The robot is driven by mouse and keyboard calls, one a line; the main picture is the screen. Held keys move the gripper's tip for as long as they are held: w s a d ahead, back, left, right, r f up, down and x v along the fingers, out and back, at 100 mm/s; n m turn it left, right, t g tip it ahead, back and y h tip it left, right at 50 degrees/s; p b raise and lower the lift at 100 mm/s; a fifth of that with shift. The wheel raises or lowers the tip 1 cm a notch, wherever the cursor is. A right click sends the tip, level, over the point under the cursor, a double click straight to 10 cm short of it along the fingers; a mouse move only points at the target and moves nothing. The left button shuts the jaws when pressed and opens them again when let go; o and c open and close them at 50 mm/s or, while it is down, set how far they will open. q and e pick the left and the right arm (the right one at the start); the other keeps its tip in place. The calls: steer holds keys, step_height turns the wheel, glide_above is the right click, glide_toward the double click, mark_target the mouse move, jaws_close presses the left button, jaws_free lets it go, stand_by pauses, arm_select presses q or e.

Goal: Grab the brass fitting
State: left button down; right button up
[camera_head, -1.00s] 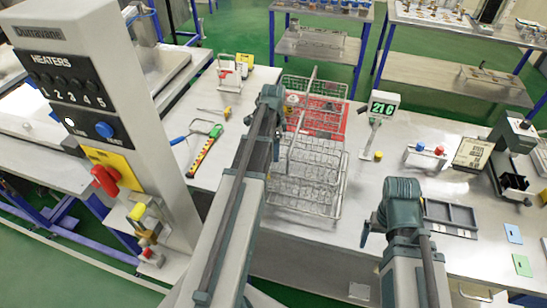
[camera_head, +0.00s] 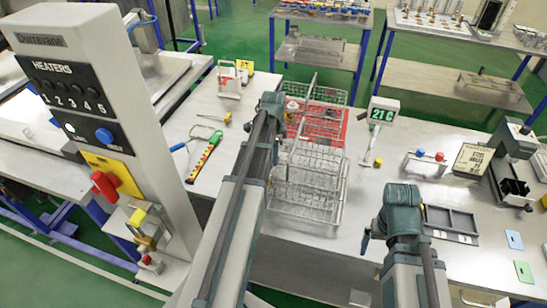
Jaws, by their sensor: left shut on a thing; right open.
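A small yellow-gold piece (camera_head: 378,161) stands on the steel bench below the digital display; it may be the brass fitting, but it is too small to be sure. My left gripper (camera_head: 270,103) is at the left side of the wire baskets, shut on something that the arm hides. My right gripper (camera_head: 368,236) is open at the bench's front, right of the baskets and nearer to me than the yellow-gold piece. Its fingers are mostly hidden behind its wrist.
Wire baskets (camera_head: 303,208) and a red tray (camera_head: 335,137) fill the bench's middle. A digital display (camera_head: 384,111) stands behind. A grey heater panel (camera_head: 165,150) rises at left. A dark compartment tray (camera_head: 452,221) lies at right.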

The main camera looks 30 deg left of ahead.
arm_select(q)
steer(key=shift+r, duration=0.15)
step_height(320, 180, up, 10)
steer(key=p, duration=1)
